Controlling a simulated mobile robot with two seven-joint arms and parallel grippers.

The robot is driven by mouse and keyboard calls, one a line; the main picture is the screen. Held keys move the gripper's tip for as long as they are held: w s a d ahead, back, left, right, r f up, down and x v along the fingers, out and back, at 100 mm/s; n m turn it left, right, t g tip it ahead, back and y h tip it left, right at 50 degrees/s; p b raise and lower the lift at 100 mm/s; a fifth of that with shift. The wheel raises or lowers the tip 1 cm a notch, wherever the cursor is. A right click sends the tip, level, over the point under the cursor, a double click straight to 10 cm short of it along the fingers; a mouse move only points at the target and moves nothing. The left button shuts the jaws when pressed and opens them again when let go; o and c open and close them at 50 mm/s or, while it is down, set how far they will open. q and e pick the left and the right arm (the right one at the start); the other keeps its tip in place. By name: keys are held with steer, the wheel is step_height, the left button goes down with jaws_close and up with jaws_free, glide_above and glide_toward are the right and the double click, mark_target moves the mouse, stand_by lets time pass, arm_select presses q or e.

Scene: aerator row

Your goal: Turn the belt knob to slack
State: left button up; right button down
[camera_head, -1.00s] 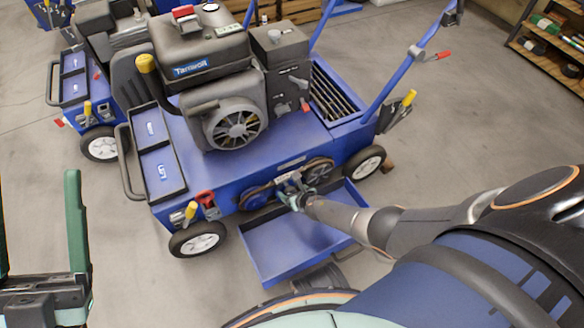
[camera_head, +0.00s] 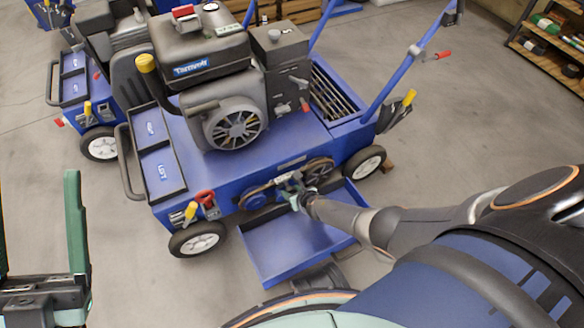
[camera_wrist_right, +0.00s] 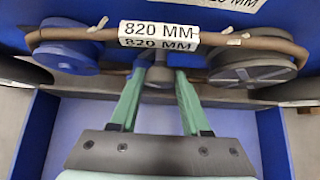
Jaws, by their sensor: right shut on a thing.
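The belt knob (camera_wrist_right: 158,78) is a dark grey knob below the drive belt, between two pulleys. My right gripper (camera_wrist_right: 160,84) has its green fingers on either side of the knob and is shut on it. In the head view the right gripper (camera_head: 293,188) reaches the front of the blue machine and mostly hides the knob. The brown belt (camera_wrist_right: 95,34) runs over a blue pulley (camera_wrist_right: 70,57) and a grey pulley (camera_wrist_right: 250,72). A white "820 MM" label (camera_wrist_right: 158,36) covers part of it. My left gripper (camera_head: 38,235) is open and empty at the lower left.
A blue tray (camera_head: 285,245) sticks out low beneath the right gripper. A red-handled part (camera_head: 205,197) and a yellow-handled lever (camera_head: 190,211) are at the machine's front left corner. Wheels (camera_head: 197,238) stand at the corners. Open concrete floor surrounds the machine.

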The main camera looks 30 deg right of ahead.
steer(key=shift+d+f+y, duration=0.15)
steer(key=shift+d+y, duration=0.05)
steer(key=shift+y, duration=0.1)
steer(key=shift+m+y+b, duration=0.3)
steer(key=shift+b, duration=0.1)
steer(key=shift+y, duration=0.3)
steer(key=shift+d+m+y, duration=0.1)
steer(key=shift+m+y, duration=0.2)
steer(key=shift+s+y, duration=0.1)
steer(key=shift+y, duration=0.2)
steer(key=shift+c, duration=1.9)
jaws_free()
